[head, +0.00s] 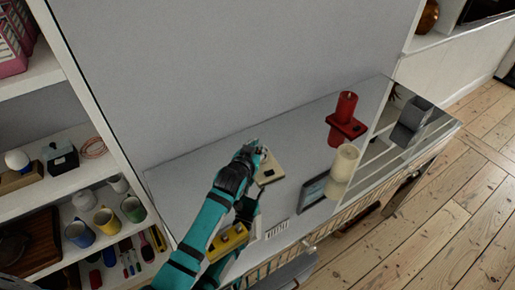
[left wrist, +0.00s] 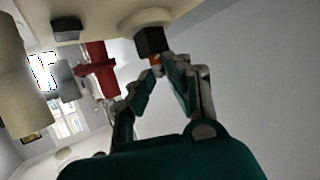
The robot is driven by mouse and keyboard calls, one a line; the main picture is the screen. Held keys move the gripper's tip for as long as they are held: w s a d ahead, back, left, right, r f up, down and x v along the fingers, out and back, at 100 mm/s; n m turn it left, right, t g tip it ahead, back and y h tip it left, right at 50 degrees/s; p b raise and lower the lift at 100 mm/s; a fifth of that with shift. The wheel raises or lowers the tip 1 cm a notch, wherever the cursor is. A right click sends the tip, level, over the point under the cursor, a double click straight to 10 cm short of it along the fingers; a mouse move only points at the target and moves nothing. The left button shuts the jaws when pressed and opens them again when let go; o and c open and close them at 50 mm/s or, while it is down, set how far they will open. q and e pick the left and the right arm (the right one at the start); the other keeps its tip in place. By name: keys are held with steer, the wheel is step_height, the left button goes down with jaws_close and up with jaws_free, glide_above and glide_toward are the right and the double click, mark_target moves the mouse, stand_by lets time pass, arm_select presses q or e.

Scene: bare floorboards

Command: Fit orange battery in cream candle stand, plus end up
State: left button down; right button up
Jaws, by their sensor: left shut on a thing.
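My left gripper (head: 258,152) is over the counter at the upper left of the cream candle stand (head: 268,168). In the left wrist view the fingers (left wrist: 158,68) are shut on the orange battery (left wrist: 155,61), of which a small orange part and a dark block-like end show. This dark end is close to a round cream part of the stand (left wrist: 145,17). I cannot tell whether the battery is inside the stand or just in front of it. Which end is plus is not readable. In the head view the gripper hides the battery. My right gripper is not in view.
A red candle in a red stand (head: 345,125) and a cream candle (head: 344,163) stand to the right. A dark framed panel (head: 313,191) is near the front edge. A yellow block (head: 228,241) is beside my left arm. A grey block-like object (head: 411,120) stands far right.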

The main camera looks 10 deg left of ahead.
arm_select(q)
steer(key=shift+s+f, duration=0.15)
steer(key=shift+f, duration=0.4)
steer(key=c, duration=1.7)
jaws_free()
steer(key=o, duration=0.4)
steer(key=shift+f, duration=0.25)
steer(key=shift+r, duration=0.25)
steer(key=shift+r+p, duration=0.35)
steer(key=shift+r, duration=0.2)
steer(key=v, duration=1.1)
steer(key=shift+s+a+r, duration=0.15)
steer(key=shift+s+r, duration=0.1)
steer(key=shift+r, duration=0.1)
